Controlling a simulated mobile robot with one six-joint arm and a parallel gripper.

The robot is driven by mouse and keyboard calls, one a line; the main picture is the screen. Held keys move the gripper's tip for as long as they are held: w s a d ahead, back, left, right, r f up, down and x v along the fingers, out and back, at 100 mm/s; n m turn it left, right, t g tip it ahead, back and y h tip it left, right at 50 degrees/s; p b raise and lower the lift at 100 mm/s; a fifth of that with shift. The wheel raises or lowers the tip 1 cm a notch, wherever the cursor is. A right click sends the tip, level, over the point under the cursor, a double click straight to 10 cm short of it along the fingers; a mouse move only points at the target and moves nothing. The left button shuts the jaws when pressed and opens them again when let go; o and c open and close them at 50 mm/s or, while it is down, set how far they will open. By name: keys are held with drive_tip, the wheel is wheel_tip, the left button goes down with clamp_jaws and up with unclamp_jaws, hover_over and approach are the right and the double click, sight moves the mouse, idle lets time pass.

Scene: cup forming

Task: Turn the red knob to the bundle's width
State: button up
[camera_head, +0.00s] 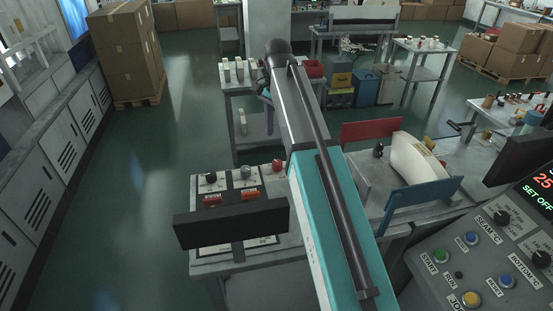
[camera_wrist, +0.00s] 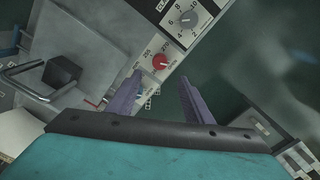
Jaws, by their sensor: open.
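The red knob (camera_wrist: 160,61) sits on a pale panel with a printed number scale, in the upper middle of the wrist view. In the head view it is at the panel's right end (camera_head: 278,165), beside my arm. My gripper (camera_wrist: 161,78) is open and empty. Its two purple fingers point toward the knob, which appears between and just beyond the tips; I cannot tell the height gap. A whitish bundle (camera_head: 415,158) stands between a red plate (camera_head: 371,132) and a blue plate (camera_head: 422,196) in the head view.
A grey knob (camera_wrist: 189,18) with its own scale is close to the red one. A dark bar (camera_head: 230,222) stands in front of the panel. A black block (camera_wrist: 62,69) and a metal handle (camera_wrist: 25,88) lie left in the wrist view. Open floor (camera_head: 130,190) is at left.

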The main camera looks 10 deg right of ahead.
sight(277, 162)
drive_tip(key=shift+f+p, duration=1.5)
drive_tip(key=shift+f, duration=4.2)
drive_tip(key=c, duration=0.8)
drive_tip(key=shift+a, duration=0.2)
drive_tip(key=shift+c, duration=1.3)
drive_tip(key=shift+d, duration=0.15)
drive_tip(key=shift+n, duration=0.4)
